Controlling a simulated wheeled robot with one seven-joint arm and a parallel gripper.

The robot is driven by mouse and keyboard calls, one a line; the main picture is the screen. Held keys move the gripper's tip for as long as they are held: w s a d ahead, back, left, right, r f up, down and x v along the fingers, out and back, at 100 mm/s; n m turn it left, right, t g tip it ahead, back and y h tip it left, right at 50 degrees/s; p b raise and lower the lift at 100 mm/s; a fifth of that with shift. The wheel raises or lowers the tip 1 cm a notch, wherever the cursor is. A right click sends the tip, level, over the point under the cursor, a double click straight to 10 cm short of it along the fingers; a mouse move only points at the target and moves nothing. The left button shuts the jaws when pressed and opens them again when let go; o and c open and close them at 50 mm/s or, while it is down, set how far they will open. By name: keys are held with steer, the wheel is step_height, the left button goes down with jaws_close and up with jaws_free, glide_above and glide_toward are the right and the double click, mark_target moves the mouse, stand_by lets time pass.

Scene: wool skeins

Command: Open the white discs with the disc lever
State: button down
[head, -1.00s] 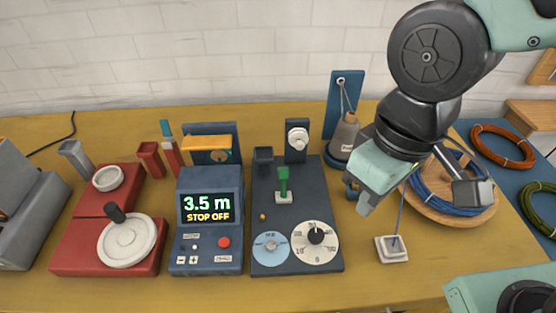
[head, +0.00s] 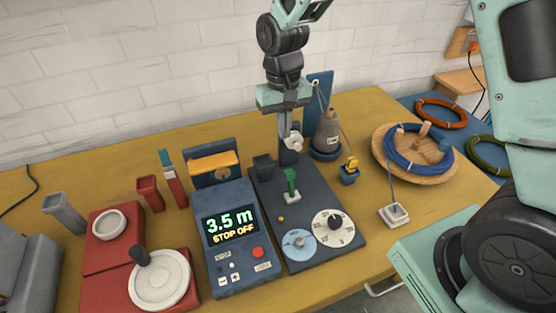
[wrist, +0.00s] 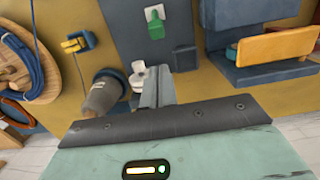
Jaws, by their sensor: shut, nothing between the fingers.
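I cannot tell for sure which part is the disc lever.
A grey cone (head: 327,128) on a blue stand is close to the right of my gripper. A wooden reel (head: 440,170) holds blue wool, its strand running to a white guide (head: 394,213). A display box (head: 232,240) reads "3.5 m STOP OFF". An orange-topped blue holder (head: 212,165) stands left.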

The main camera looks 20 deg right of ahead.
mark_target(290, 182)
steer(key=f, duration=0.6)
steer(key=s+f+p, duration=0.1)
steer(key=f, duration=0.3)
stand_by(0.5)
